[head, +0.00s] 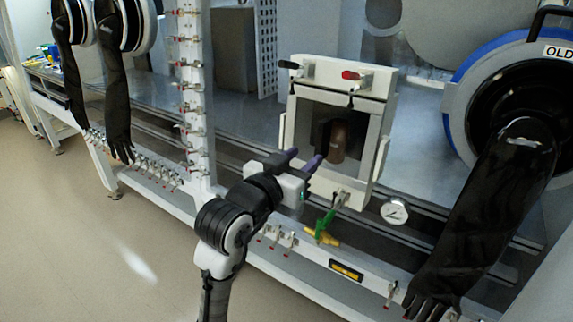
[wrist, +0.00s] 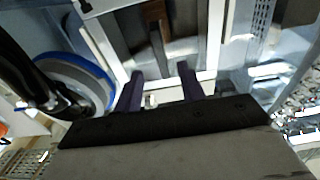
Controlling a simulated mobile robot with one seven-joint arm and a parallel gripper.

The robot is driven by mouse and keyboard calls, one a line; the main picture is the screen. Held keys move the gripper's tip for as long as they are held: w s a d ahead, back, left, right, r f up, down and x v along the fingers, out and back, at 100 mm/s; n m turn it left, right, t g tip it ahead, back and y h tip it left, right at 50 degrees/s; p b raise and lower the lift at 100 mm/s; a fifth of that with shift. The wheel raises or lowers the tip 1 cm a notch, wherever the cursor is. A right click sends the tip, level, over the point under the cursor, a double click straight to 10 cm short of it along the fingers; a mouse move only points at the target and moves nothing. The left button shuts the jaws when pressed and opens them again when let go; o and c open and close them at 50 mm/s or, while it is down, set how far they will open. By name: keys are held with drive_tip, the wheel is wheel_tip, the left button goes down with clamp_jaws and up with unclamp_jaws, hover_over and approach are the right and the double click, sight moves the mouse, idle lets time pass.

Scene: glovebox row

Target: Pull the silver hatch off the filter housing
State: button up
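The filter housing is a white square frame (head: 383,115) on the front of the row, in the middle of the head view. Inside it is a silver-grey face (head: 371,150), with an upright brown piece (head: 338,140) beside a dark patch. I cannot tell whether this is the hatch with its handle or an open recess. The brown piece also shows at the top of the wrist view (wrist: 154,12). My gripper (head: 302,158) is in front of the frame's lower left. Its two purple fingers are apart with nothing between them (wrist: 160,70).
Clamps with a black handle (head: 289,64) and a red handle (head: 351,75) sit atop the frame. A green-handled clamp (head: 325,222) and a round gauge (head: 394,211) are below. A black glove (head: 490,215) hangs at right from a blue-ringed port. Open floor lies left.

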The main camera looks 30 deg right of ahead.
sight(319, 144)
drive_tip(key=p+x, duration=0.2)
drive_tip(key=x, duration=0.6)
drive_tip(key=shift+r, duration=0.1)
clamp_jaws()
idle(0.6)
